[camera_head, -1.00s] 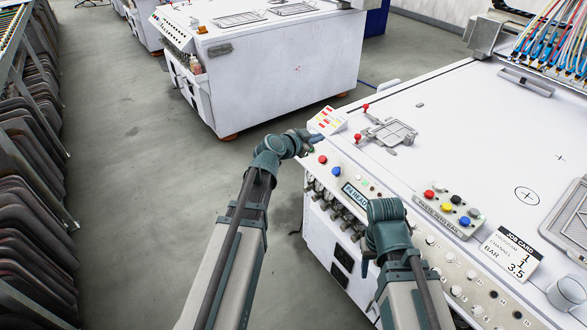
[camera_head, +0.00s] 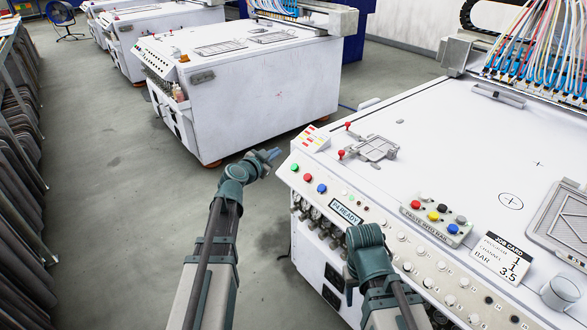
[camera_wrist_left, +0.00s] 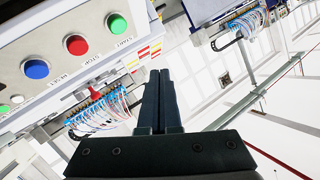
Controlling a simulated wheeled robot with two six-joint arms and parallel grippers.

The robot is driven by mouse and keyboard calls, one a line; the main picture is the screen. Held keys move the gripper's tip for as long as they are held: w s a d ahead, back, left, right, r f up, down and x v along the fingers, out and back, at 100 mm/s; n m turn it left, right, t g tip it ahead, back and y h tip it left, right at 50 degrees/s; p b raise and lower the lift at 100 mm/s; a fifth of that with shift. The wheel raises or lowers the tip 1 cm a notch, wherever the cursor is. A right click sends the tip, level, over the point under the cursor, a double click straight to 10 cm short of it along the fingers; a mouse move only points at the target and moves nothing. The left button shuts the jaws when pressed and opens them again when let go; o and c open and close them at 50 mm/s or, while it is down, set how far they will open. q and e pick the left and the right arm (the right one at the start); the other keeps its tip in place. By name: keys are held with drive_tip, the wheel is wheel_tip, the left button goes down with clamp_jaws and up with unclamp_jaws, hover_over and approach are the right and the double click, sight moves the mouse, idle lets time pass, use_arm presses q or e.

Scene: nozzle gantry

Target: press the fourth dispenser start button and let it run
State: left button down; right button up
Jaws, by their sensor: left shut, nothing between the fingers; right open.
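The front panel of the near machine carries a green START button (camera_head: 294,167), a red STOP button (camera_head: 307,177) and a blue RESET button (camera_head: 321,188). The green (camera_wrist_left: 118,23), red (camera_wrist_left: 76,44) and blue (camera_wrist_left: 36,68) buttons also show in the left wrist view. A display (camera_head: 345,210) beside them reads P4 READY. My left gripper (camera_head: 271,155) is shut and empty, in the air just left of the green button and apart from it. Its two fingers (camera_wrist_left: 159,75) lie together. My right gripper (camera_head: 349,288) is open, low before the panel, mostly hidden by its wrist.
A red-knobbed clamp fixture (camera_head: 372,148) stands behind the panel. Another white machine (camera_head: 250,90) is further back.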

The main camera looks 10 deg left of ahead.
sight(294, 167)
use_arm(q)
drive_tip(key=shift+w+d+f+b, duration=0.5)
drive_tip(key=shift+w+f+b, duration=0.15)
drive_tip(key=shift+f+b, duration=0.5)
drive_tip(key=shift+w+d+f+b, duration=0.5)
drive_tip(key=shift+w+f+b, duration=0.1)
drive_tip(key=shift+f+b, duration=0.5)
drive_tip(key=shift+w+d+f+b, duration=0.5)
drive_tip(key=shift+w+f+b, duration=0.15)
drive_tip(key=shift+f+b, duration=0.45)
drive_tip(key=shift+f, duration=0.2)
drive_tip(key=shift+w+d+f, duration=0.15)
drive_tip(key=shift+w+f, duration=0.05)
drive_tip(key=shift+f, duration=0.05)
